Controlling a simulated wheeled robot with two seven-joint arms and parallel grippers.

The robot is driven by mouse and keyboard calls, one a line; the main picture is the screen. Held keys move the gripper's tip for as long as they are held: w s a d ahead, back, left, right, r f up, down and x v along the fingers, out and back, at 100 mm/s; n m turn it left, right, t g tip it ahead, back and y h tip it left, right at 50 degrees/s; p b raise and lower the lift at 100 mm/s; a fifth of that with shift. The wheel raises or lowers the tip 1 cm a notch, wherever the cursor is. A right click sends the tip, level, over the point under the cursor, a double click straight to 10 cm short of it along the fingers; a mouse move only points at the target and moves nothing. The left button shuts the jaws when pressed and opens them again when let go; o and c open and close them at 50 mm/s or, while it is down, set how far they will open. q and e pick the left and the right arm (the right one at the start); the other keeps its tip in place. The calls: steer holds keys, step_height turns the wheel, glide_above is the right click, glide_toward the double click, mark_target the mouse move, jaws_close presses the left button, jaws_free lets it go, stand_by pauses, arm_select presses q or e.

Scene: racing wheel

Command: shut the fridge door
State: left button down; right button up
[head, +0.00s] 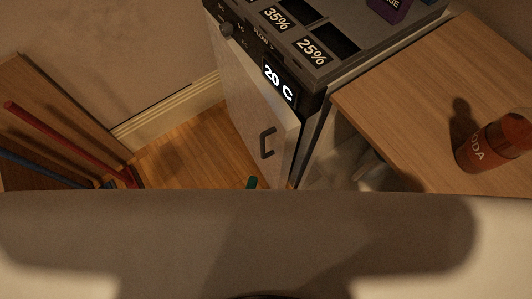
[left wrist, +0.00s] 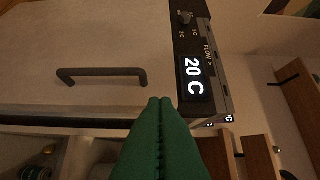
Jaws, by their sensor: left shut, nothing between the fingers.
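The fridge (head: 318,62) stands at the top middle in the head view, with a lit "20 C" display. Its pale door (head: 250,102) has a dark handle (head: 267,141). A narrow dark strip runs along the door's handle-side edge; how far the door stands open is hard to tell. In the left wrist view the door (left wrist: 90,30) and its handle (left wrist: 100,76) lie ahead, turned sideways. My left gripper (left wrist: 160,104) is green, shut and empty, near the door's handle-side edge. Only its tip (head: 252,182) shows in the head view; contact is unclear. My right gripper is not in view.
A wooden piece with red and blue bars (head: 65,140) is at the left. Wooden floor (head: 185,150) is clear between. My own pale body covers the bottom.

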arm_select(q)
glide_toward(281, 130)
steer(key=w+a, duration=0.2)
steer(key=w, duration=0.2)
steer(key=d, duration=0.1)
steer(key=w, duration=0.1)
steer(key=d+p, duration=0.1)
steer(key=shift+w+d+f, duration=0.25)
steer(key=shift+w+d, duration=0.05)
steer(key=shift+d, duration=0.1)
steer(key=shift+w+d, duration=0.1)
steer(key=shift+d, duration=0.2)
